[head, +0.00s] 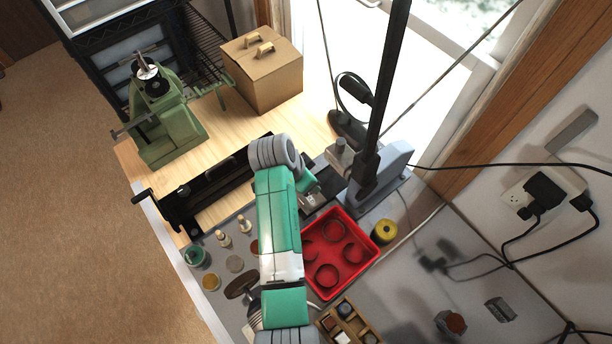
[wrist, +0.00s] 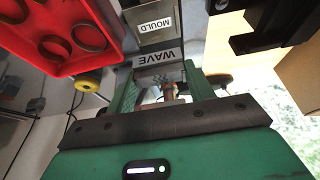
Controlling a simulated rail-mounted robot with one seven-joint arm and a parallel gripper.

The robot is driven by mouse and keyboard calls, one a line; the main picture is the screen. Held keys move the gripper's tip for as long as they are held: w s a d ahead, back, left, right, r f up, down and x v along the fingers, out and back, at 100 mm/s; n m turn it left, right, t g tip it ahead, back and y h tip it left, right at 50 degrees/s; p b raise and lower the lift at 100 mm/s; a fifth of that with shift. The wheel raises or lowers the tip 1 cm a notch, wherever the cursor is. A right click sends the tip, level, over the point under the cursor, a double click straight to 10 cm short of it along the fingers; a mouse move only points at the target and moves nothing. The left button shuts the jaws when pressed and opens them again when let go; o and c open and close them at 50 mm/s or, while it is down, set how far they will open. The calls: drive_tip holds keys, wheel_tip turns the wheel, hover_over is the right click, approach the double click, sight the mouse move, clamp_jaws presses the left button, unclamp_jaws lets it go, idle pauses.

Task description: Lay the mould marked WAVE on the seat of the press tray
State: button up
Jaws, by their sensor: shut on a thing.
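The mould marked WAVE (wrist: 158,57) is a grey metal block with its label upside down in the wrist view. My gripper (wrist: 162,84) is shut on it, with one green finger at each side. Just beyond it is a grey metal plate labelled MOULD (wrist: 155,22), which looks like the seat of the press tray. I cannot tell whether the mould touches that plate. In the head view my gripper (head: 313,190) is beside the foot of the grey press (head: 385,175). The mould is mostly hidden there by my arm.
A red tray (head: 318,281) with several round rings stands close by, with a yellow roll (head: 384,231) to its right. A black bar tool (head: 205,195) lies to the left. Small bottles and jars stand near the front edge. A cardboard box (head: 262,70) is behind.

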drive_tip(key=shift+f+b, duration=2.8)
drive_tip(key=shift+f, duration=0.85)
drive_tip(key=shift+f, duration=0.35)
drive_tip(key=o, duration=1.3)
drive_tip(key=v, duration=0.7)
drive_tip(key=shift+s+a+r, duration=0.1)
drive_tip(key=shift+r, duration=0.25)
